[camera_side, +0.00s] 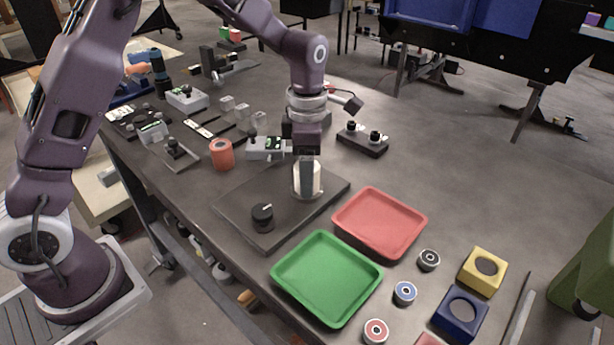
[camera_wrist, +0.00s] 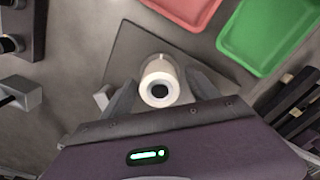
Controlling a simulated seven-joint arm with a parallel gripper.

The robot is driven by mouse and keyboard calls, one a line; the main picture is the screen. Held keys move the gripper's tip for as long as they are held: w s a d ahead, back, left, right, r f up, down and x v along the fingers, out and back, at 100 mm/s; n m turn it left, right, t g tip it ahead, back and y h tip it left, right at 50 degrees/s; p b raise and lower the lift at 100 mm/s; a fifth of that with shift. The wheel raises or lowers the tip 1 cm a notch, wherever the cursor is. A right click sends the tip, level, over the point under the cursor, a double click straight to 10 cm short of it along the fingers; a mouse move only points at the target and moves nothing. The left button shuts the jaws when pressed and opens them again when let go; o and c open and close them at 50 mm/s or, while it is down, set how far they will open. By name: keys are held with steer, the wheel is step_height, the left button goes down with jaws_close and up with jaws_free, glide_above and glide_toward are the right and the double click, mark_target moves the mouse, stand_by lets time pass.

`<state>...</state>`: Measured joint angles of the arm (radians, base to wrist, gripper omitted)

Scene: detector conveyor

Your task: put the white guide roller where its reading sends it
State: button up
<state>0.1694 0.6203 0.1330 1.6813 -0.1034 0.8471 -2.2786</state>
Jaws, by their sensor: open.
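The white guide roller (camera_side: 310,184) stands upright on a dark square plate (camera_side: 242,201). In the wrist view the roller (camera_wrist: 160,72) shows end-on, with a dark hole in its middle. My gripper (camera_side: 306,165) is over the roller and points down. Its open fingers (camera_wrist: 162,92) lie on either side of the roller; I cannot tell whether they touch it. A red tray (camera_side: 424,224) and a green tray (camera_side: 327,321) lie in front.
A black knob (camera_side: 262,216) stands on the plate near the roller. An orange cylinder (camera_side: 222,154) stands to the left. Small rollers, black (camera_side: 429,260), blue (camera_side: 405,293) and red (camera_side: 376,331), are right of the trays, with yellow (camera_side: 496,276) and blue (camera_side: 452,326) holed blocks beyond.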

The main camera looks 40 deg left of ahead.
steer(key=shift+f, duration=0.65)
jaws_close()
step_height(320, 180, up, 10)
steer(key=m, duration=0.8)
glide_above(327, 279)
step_height(327, 279, down, 5)
step_height(327, 279, down, 8)
steer(key=shift+r, duration=0.25)
